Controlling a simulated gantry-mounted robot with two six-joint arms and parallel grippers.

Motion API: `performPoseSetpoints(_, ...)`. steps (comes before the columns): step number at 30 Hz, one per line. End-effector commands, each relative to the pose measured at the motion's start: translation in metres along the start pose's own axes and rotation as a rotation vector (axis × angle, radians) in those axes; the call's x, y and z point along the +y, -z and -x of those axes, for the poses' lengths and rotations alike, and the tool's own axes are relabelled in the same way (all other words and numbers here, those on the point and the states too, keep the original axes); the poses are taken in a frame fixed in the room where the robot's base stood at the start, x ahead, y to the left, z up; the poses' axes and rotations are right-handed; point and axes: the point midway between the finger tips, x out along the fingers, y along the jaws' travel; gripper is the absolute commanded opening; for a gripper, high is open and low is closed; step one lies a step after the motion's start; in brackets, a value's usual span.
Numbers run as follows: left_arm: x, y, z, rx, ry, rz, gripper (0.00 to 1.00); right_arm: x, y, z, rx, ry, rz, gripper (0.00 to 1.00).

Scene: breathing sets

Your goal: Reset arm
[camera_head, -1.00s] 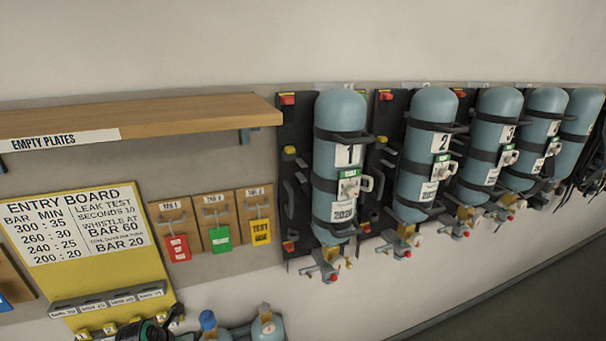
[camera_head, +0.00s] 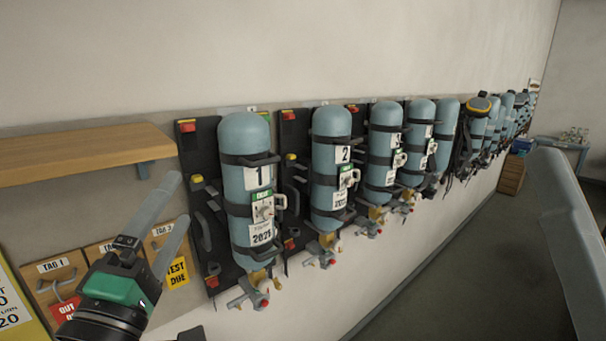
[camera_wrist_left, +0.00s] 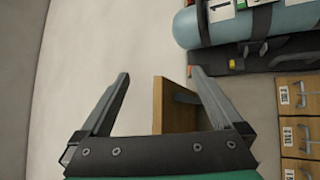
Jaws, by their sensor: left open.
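My left gripper (camera_head: 180,199) is in the lower left of the head view. Its two grey fingers are spread, with nothing between them, in front of the tag boards and left of cylinder 1 (camera_head: 245,150). In the left wrist view, the gripper (camera_wrist_left: 160,73) also shows parted fingers with no object held. The wooden shelf (camera_wrist_left: 172,110) appears between and beyond the fingers there. My right gripper is not seen; a large pale grey bar (camera_head: 570,235) at the right edge may be part of my right arm.
Light-blue cylinders, including cylinder 2 (camera_head: 331,155), hang along the wall on dark backplates. A wooden shelf (camera_head: 80,150) is at the left. Tag boards (camera_head: 60,275) hang below it. Open floor (camera_head: 450,290) lies to the right.

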Motion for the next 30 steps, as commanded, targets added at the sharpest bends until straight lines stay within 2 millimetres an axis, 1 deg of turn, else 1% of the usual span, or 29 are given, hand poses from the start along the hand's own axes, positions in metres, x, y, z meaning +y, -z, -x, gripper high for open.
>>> performPoseSetpoints(1, 0.042, 0.002, 0.021, 0.026, -0.108, -0.158, 1.0, 0.0, 0.0, 0.0, 0.0, 0.0, 0.0, 0.9)
performPoseSetpoints(2, 0.065, 0.005, 0.035, 0.055, -0.168, -0.269, 1.0, 0.0, 0.0, 0.0, 0.0, 0.0, 0.0, 0.9)
performPoseSetpoints(3, 0.093, 0.012, 0.056, 0.109, -0.238, -0.428, 1.0, 0.0, 0.0, 0.0, 0.0, 0.0, 0.0, 0.9)
performPoseSetpoints(6, 0.14, 0.025, 0.099, 0.257, -0.34, -0.795, 1.0, 0.0, 0.0, 0.0, 0.0, 0.0, 0.0, 0.9)
performPoseSetpoints(7, 0.147, 0.027, 0.106, 0.294, -0.348, -0.89, 1.0, 0.0, 0.0, 0.0, 0.0, 0.0, 0.0, 0.9)
performPoseSetpoints(8, 0.151, 0.028, 0.11, 0.322, -0.347, -0.975, 1.0, 0.0, 0.0, 0.0, 0.0, 0.0, 0.0, 0.9)
performPoseSetpoints(9, 0.152, 0.029, 0.112, 0.348, -0.335, -1.075, 1.0, 0.0, 0.0, 0.0, 0.0, 0.0, 0.0, 0.9)
performPoseSetpoints(10, 0.151, 0.029, 0.111, 0.36, -0.323, -1.139, 1.0, 0.0, 0.0, 0.0, 0.0, 0.0, 0.0, 0.9)
performPoseSetpoints(12, 0.151, 0.029, 0.11, 0.382, -0.306, -1.25, 1.0, 0.0, 0.0, 0.0, 0.0, 0.0, 0.0, 0.9)
performPoseSetpoints(14, 0.151, 0.029, 0.11, 0.393, -0.297, -1.305, 1.0, 0.0, 0.0, 0.0, 0.0, 0.0, 0.0, 0.9)
performPoseSetpoints(17, 0.151, 0.029, 0.11, 0.398, -0.291, -1.336, 1.0, 0.0, 0.0, 0.0, 0.0, 0.0, 0.0, 0.9)
performPoseSetpoints(30, 0.151, 0.029, 0.109, 0.397, -0.291, -1.332, 1.0, 0.0, 0.0, 0.0, 0.0, 0.0, 0.0, 0.9)
